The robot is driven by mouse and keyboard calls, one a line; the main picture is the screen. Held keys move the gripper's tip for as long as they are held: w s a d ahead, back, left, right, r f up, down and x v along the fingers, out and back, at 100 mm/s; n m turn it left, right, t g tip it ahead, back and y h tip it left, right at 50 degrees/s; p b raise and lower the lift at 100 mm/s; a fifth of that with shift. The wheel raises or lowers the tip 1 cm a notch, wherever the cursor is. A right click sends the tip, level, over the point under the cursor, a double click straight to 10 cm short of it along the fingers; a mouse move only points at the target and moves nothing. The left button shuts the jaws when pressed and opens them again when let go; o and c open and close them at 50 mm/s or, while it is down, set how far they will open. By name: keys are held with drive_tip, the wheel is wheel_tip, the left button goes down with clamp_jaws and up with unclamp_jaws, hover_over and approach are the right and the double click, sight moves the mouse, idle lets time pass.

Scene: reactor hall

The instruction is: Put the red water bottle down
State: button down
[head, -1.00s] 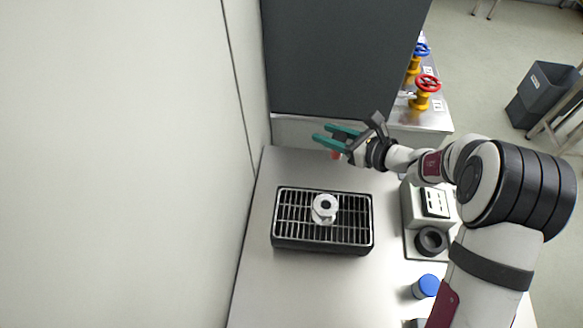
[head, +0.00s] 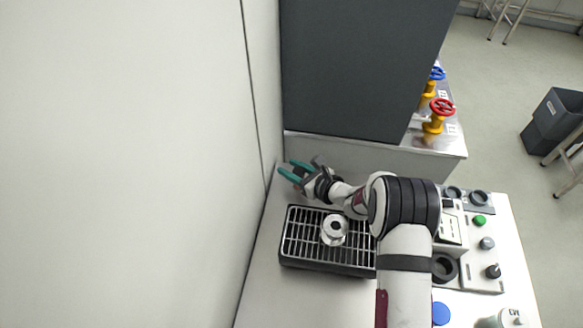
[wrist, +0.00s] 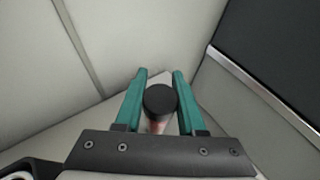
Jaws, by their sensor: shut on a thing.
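My gripper (head: 293,171), with green fingers, is at the back left of the bench (head: 262,270), near the wall corner and behind the black rack. In the wrist view, my gripper (wrist: 159,74) is shut on the red water bottle. The bottle's round black cap (wrist: 160,100) shows between the fingers, with a little of its reddish body below. The bottle is not discernible in the head view. Whether its base touches the bench cannot be told.
A black rack with a wire grid (head: 300,245) holds a pale metal flange (head: 334,229). A control panel (head: 480,262) with buttons and a blue lid (head: 440,313) are at the right. A dark cabinet (head: 360,65) rises behind. The left wall (head: 130,160) is close. The bench's front left is clear.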

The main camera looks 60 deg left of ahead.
drive_tip(key=shift+f, duration=0.15)
drive_tip(key=c, duration=0.5)
unclamp_jaws()
